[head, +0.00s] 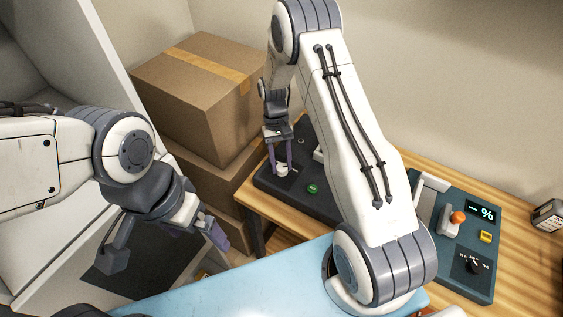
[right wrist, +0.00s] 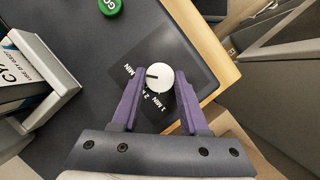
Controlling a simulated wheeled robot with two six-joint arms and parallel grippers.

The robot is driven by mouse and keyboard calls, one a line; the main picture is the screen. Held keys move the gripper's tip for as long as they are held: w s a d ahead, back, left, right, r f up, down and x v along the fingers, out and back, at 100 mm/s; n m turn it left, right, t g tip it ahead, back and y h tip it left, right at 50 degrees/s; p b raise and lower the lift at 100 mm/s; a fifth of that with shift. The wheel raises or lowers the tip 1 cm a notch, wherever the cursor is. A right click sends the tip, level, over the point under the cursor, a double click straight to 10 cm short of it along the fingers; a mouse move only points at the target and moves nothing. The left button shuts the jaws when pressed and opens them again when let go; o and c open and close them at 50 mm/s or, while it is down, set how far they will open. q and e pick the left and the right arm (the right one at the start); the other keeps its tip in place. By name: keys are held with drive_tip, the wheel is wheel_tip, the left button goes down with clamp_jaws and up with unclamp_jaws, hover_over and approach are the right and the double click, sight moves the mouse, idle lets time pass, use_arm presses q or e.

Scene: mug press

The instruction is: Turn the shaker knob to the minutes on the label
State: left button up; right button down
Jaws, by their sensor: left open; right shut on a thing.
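The white shaker knob (right wrist: 159,77) sits on a dark panel in the right wrist view; its black mark points left, towards a "MIN" text whose number I cannot read. "1 MIN" and "2 M" are printed below it. My right gripper (right wrist: 160,92) is shut on the knob, with a purple finger on each side. In the head view the knob (head: 282,171) is between the fingertips of my right gripper (head: 281,164). A printed label (right wrist: 22,72) is cut off at the left edge; only "CY" and "USE BY" read. My left gripper (head: 215,232) is open and empty, away from the shaker.
A green GO button (right wrist: 110,6) is on the shaker base (head: 265,183). A teal console (head: 470,283) with a % display, an orange-topped lever (head: 458,217) and a black dial stands at the right. Cardboard boxes (head: 200,95) are stacked behind. My right arm covers the table's middle.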

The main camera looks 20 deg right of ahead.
drive_tip(key=shift+w+r, duration=0.1)
drive_tip(key=shift+w, duration=0.15)
drive_tip(key=shift+c, duration=2.1)
unclamp_jaws()
drive_tip(key=shift+s, duration=0.1)
drive_tip(key=b+v, duration=0.2)
drive_tip(key=v, duration=0.8)
drive_tip(key=shift+r, duration=0.2)
drive_tip(key=shift+d, duration=0.1)
